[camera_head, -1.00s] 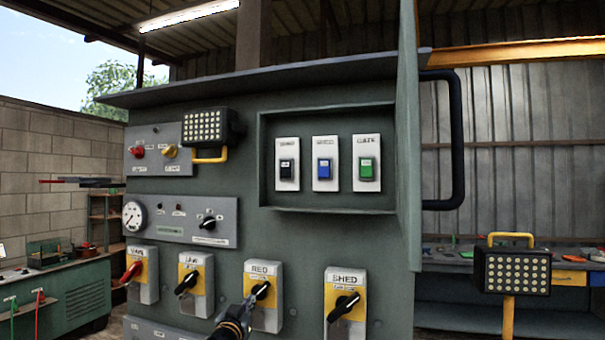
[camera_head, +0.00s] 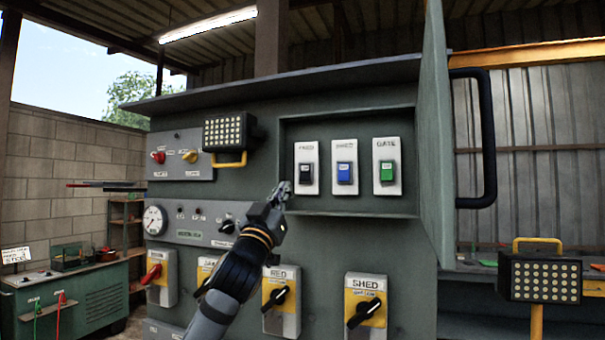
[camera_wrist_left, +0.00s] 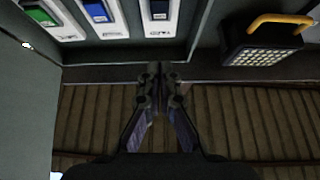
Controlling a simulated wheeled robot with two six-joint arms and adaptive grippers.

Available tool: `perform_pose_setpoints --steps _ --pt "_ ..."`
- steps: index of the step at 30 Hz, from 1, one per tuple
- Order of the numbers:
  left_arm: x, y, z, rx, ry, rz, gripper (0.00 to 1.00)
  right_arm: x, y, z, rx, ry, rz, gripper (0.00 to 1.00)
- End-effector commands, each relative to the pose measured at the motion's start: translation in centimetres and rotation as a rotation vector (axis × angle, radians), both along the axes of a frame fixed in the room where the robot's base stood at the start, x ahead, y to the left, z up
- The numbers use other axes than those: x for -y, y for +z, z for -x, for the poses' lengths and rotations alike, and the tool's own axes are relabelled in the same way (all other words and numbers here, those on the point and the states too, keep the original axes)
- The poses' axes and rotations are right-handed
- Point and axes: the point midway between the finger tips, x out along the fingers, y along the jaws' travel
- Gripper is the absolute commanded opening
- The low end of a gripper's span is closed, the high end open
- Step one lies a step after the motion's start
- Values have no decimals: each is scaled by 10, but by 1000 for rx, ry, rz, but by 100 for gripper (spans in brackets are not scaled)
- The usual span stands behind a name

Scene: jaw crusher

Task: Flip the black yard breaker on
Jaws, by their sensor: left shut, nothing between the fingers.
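The black breaker (camera_head: 306,173) is the leftmost of three rocker switches on white plates in the recessed box of the grey-green cabinet. Its label is too blurred to read surely. In the left wrist view the black breaker (camera_wrist_left: 160,10) shows at the top edge, partly cut off. My left gripper (camera_head: 283,190) is shut and empty. In the head view its tips appear just left of and slightly below the black breaker, near the box's left edge; contact cannot be told. In the left wrist view the closed gripper (camera_wrist_left: 160,74) points toward the box's lower edge. My right gripper is not in view.
The blue breaker (camera_head: 345,173) and green breaker (camera_head: 388,172) sit to the right. An open door (camera_head: 435,150) stands at the box's right side. A lamp (camera_head: 226,132) with a yellow handle sticks out at left. Rotary switches, including SHED (camera_head: 364,307), line the cabinet below.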

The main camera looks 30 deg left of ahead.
Motion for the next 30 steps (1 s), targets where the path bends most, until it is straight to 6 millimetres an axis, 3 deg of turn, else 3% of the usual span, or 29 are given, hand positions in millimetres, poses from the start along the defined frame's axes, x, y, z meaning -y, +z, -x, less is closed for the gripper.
perform_pose_setpoints --steps 5,16,21,30 --pt "-4 22 -18 -1 -3 6 0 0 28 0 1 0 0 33" --pt "-19 69 -81 -2 -2 4 0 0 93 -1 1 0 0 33" --pt "-25 57 -105 -4 0 2 0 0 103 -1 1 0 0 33" --pt "-28 51 -116 -1 0 0 0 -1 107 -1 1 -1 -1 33"
